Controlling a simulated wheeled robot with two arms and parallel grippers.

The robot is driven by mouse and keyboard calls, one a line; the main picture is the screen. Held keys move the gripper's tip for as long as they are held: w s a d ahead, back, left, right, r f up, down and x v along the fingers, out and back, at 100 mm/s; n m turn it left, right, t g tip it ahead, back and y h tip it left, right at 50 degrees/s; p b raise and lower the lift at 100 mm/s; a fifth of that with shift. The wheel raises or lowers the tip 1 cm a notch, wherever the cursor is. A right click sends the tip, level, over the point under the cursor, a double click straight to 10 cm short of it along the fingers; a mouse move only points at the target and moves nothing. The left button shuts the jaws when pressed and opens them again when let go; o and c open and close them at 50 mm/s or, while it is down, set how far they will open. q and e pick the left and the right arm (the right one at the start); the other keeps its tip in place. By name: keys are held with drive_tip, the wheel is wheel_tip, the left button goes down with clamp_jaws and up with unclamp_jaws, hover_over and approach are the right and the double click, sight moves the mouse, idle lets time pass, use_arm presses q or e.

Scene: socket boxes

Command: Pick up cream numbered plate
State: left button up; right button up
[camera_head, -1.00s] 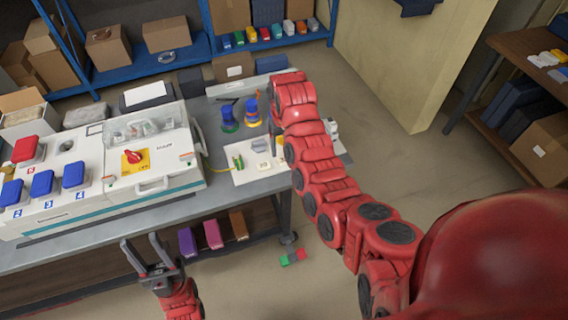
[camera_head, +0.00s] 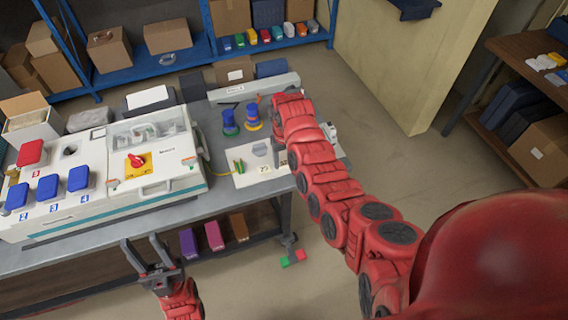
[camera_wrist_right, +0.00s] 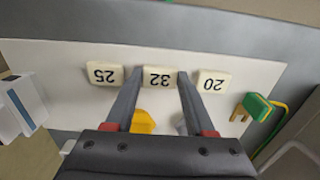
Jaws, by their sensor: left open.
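In the right wrist view three cream numbered plates lie in a row on a white sheet (camera_wrist_right: 60,55): plate 25 (camera_wrist_right: 104,74), plate 32 (camera_wrist_right: 159,77) and plate 20 (camera_wrist_right: 214,82). My right gripper (camera_wrist_right: 160,78) is open, with one finger on each side of plate 32. Narrow gaps seem to show between plate and fingers; contact is unclear. In the head view one cream plate (camera_head: 264,169) shows on the sheet, while my right arm hides the others and the right gripper. My left gripper (camera_head: 147,251) is open and empty in front of the bench.
A white socket machine (camera_head: 150,180) with a red knob and blue and red blocks fills the bench's left. Blue spools (camera_head: 230,122) stand behind the sheet. A green connector (camera_wrist_right: 257,107) lies near plate 20. A yellow piece (camera_wrist_right: 143,121) is partly hidden behind my right gripper.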

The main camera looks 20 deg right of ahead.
clamp_jaws()
drive_tip(key=shift+r, duration=0.15)
